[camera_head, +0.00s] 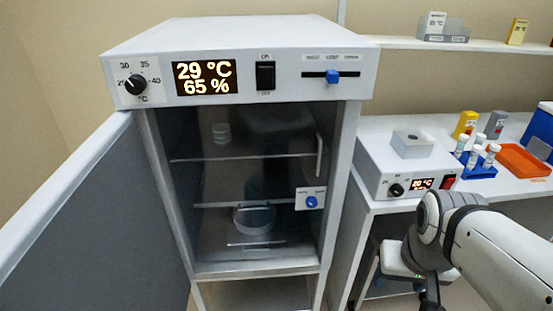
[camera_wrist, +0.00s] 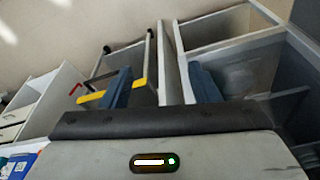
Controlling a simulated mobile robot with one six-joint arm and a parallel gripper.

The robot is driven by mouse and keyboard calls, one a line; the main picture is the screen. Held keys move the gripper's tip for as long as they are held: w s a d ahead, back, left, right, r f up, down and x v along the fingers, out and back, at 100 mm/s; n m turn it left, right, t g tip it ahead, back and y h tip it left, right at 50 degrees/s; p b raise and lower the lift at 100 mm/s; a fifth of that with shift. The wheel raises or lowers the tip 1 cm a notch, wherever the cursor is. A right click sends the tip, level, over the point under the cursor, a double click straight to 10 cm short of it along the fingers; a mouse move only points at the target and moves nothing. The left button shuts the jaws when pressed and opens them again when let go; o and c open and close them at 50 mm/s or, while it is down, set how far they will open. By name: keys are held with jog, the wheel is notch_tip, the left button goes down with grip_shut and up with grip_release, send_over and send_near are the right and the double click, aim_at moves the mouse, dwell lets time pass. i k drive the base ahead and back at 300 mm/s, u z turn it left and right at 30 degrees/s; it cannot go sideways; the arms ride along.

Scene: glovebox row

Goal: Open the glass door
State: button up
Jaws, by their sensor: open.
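The glass door (camera_head: 262,175) is the clear inner pane across the front of the white incubator cabinet (camera_head: 230,35). It looks shut in its frame. A slim upright handle (camera_head: 319,157) is at its right edge. A white plate with a blue knob (camera_head: 311,201) is below the handle. My gripper (camera_wrist: 161,84) shows in the wrist view with its two blue-grey fingers apart and nothing clearly between them. In the head view my arm is at the lower right, apart from the cabinet; the fingertips cannot be made out there.
The grey outer door (camera_head: 85,215) stands swung open to the left. Behind the glass are shelves, a clear dish (camera_head: 254,218) and small dishes (camera_head: 221,133). At right, a bench holds a white heater block (camera_head: 405,165), a blue tube rack (camera_head: 474,168) and an orange tray (camera_head: 524,160).

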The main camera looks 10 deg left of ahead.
aim_at(319, 192)
jog(key=z, duration=1.1)
jog(key=k, duration=1.3)
jog(key=u, duration=1)
jog(key=i, duration=1)
